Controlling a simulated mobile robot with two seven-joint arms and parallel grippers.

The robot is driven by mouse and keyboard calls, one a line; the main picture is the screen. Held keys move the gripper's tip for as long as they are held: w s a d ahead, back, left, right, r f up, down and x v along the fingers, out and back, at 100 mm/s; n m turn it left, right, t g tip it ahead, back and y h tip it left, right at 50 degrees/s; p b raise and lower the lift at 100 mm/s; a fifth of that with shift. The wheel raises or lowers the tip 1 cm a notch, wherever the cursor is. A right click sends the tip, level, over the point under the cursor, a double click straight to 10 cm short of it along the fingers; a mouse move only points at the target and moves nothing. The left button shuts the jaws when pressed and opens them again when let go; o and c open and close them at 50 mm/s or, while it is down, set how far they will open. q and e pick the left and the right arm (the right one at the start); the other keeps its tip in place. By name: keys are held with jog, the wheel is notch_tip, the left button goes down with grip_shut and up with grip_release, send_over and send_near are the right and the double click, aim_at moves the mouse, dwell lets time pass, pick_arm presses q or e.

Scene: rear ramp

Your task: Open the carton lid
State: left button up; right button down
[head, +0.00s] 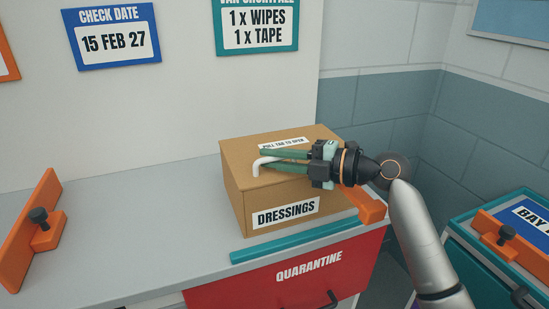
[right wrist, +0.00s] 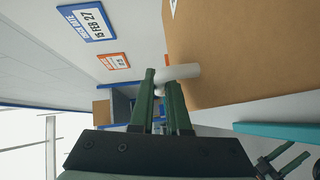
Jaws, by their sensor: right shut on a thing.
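The brown carton (head: 237,190) labelled DRESSINGS stands on the grey counter, its top flat and closed. A PULL TAB TO OPEN label lies on the top. My right gripper (head: 264,162) reaches in from the right, low over the carton's top. Its green fingers are shut on a bent white tab (head: 256,170), which shows at the left of the fingertips. In the right wrist view the tab (right wrist: 182,72) runs from between the fingertips to the carton's brown face (right wrist: 225,50). Green finger-like parts, seemingly my left gripper (right wrist: 285,158), show at the lower right there; their opening is unclear.
A teal strip (head: 295,242) runs along the counter's front edge, above a red QUARANTINE drawer (head: 290,290). An orange bracket (head: 30,230) with a dark knob stands at left. Another orange piece (head: 371,210) is right of the carton. The counter (head: 150,225) left of the carton is clear.

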jog(key=shift+r, duration=0.1)
dwell(0.4)
